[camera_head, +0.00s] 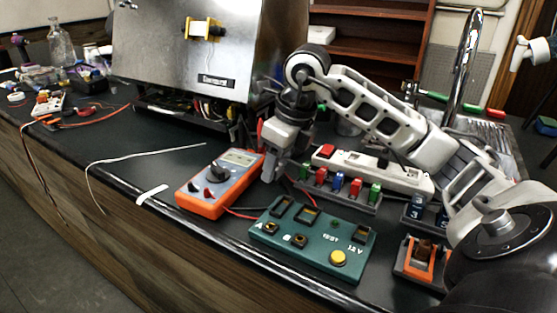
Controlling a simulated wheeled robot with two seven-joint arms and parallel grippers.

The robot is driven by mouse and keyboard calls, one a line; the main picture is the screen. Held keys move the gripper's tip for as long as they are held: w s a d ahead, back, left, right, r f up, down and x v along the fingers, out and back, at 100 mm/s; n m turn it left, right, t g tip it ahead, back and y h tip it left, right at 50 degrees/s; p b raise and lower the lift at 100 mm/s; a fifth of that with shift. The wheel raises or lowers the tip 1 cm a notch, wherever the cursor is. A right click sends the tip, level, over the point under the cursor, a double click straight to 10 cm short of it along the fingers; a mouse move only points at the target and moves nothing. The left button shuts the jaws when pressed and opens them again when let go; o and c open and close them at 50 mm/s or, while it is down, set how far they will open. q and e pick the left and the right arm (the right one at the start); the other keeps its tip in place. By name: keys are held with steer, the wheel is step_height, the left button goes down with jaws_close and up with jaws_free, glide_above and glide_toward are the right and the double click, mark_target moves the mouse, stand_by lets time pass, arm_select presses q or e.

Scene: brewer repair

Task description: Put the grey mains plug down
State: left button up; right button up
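My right gripper (273,165) points down just behind the orange multimeter, at the left end of the white power strip (405,178). Its fingers are small and partly merge with the dark background, so I cannot tell whether they are open or shut. I cannot clearly make out the grey mains plug; it may be hidden at the fingers. A small dark piece (383,161) sits on the power strip, right of its red switch (326,151). My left gripper is not in view.
The orange multimeter (203,204) and green 12 V test board (300,255) stand in front of the gripper. A rack of coloured pieces (345,200) is before the strip. The metal brewer (190,70) stands behind.

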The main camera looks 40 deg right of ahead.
steer(key=a+p+v, duration=0.1)
steer(key=p+v, duration=0.1)
steer(key=v, duration=1)
steer(key=shift+d+r, duration=0.25)
steer(key=shift+d, duration=0.2)
